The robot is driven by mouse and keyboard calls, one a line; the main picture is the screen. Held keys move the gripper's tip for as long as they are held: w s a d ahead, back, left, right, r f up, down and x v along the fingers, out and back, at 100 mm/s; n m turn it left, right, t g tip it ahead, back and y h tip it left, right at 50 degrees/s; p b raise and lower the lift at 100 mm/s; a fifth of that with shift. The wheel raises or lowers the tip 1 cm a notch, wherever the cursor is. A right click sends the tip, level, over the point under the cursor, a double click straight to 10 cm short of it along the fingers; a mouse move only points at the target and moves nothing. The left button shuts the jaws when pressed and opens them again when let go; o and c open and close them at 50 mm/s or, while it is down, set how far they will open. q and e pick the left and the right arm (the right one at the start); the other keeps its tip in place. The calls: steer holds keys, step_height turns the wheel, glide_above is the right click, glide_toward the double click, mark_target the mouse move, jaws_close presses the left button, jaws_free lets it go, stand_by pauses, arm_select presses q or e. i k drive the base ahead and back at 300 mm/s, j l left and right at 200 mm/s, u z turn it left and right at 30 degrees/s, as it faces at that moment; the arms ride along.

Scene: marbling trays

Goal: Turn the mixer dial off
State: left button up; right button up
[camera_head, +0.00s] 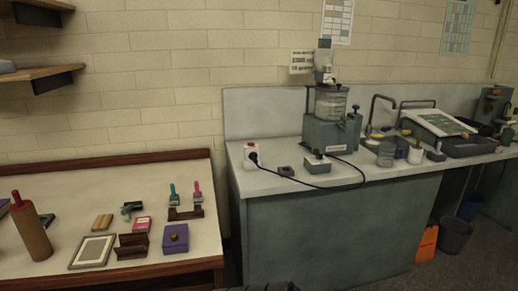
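The mixer (331,132) is a grey machine on the grey counter, with a clear vessel (330,103) on top and a white label on its front. I cannot clearly make out a dial on it; a blue-grey knob-like part (356,111) stands at its right side. A small grey box with a white top (317,164) sits in front of it, with a black cable beside it. A small dark block (286,171) lies to the left of that box. The setting of any dial is too small to read.
A white socket box (251,155) with a black plug stands at the counter's left end; its cable loops across the counter. Jars, a tilted rack (438,122) and a dark tray (467,146) stand right. A wooden-edged table (60,263) with tools is left. An orange container (427,244) stands on the floor.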

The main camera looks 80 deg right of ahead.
mark_target(319, 155)
steer(key=z, duration=3.2)
